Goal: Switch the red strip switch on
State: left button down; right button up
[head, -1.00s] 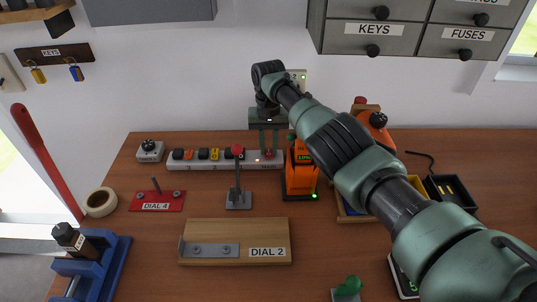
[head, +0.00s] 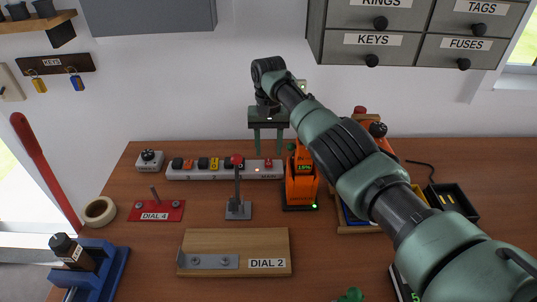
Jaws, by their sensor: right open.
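A long white power strip (head: 220,174) lies along the back of the wooden bench, with several sockets and plugs on it. Its red switch (head: 268,163) is at the right end, above the MAIN label, with a small lit lamp to its left. Whether the switch is tipped on or off is too small to tell. My right gripper (head: 269,147) points down with its two fingers apart and empty. Its fingertips appear just above the red switch, apart from the strip. My left gripper is not in view.
A lever with a red knob (head: 237,160) stands in front of the strip. An orange charger-like device (head: 301,186) stands close to the right of it. A DIAL 2 board (head: 235,240) and red DIAL 4 plate (head: 157,212) lie nearer. Bare bench lies between them.

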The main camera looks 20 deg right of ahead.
aim_at(269, 160)
jog(key=shift+w+r+b, duration=0.1)
jog(key=shift+r+b, duration=0.3)
jog(key=shift+r, duration=1.9)
